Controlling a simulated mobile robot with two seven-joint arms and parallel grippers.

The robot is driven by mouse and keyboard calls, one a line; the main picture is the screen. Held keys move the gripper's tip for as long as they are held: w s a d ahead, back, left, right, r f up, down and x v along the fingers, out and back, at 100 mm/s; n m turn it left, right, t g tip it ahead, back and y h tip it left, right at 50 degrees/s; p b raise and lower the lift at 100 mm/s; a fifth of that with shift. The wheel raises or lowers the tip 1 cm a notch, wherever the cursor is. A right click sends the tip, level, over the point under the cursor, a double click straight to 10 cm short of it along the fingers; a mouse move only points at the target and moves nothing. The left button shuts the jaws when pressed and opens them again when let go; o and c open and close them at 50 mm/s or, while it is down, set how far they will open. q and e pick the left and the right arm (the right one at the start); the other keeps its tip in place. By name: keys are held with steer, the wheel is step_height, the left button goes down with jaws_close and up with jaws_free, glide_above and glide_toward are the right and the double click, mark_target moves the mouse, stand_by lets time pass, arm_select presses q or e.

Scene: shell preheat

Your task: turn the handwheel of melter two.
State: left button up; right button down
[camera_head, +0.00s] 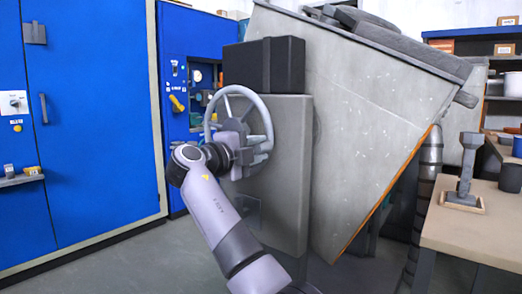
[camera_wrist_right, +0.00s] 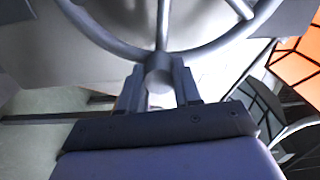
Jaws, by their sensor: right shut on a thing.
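The grey handwheel (camera_head: 268,118) is mounted on the upright grey housing (camera_head: 289,185) in front of a large tilted grey melter body (camera_head: 365,100). Its rim (camera_wrist_right: 215,48) and spokes fill the top of the right wrist view. My right gripper (camera_head: 246,155) is at the lower part of the wheel. In the right wrist view my right gripper (camera_wrist_right: 158,88) has its fingers on either side of a round grip (camera_wrist_right: 158,76) at the rim, shut on it. The hub is partly hidden by my wrist in the head view. My left gripper is in no view.
A black box (camera_head: 264,65) sits on top of the housing. Tall blue cabinets (camera_head: 95,110) stand on the left. A workbench (camera_head: 475,232) with a grey metal tool (camera_head: 467,170) stands on the right. Open floor lies at the lower left.

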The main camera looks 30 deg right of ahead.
steer(key=shift+w+a+f+m+b, duration=0.15)
steer(key=shift+f+m+b, duration=0.35)
steer(key=shift+f+m, duration=0.6)
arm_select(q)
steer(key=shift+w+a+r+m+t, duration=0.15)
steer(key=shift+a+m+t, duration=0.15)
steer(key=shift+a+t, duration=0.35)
arm_select(e)
steer(key=shift+w+f+m, duration=0.3)
steer(key=shift+f+m, duration=0.15)
steer(key=shift+m, duration=0.05)
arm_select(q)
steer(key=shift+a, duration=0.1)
arm_select(e)
steer(key=c, duration=0.8)
jaws_free()
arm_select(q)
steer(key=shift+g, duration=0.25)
arm_select(e)
steer(key=shift+a, duration=0.1)
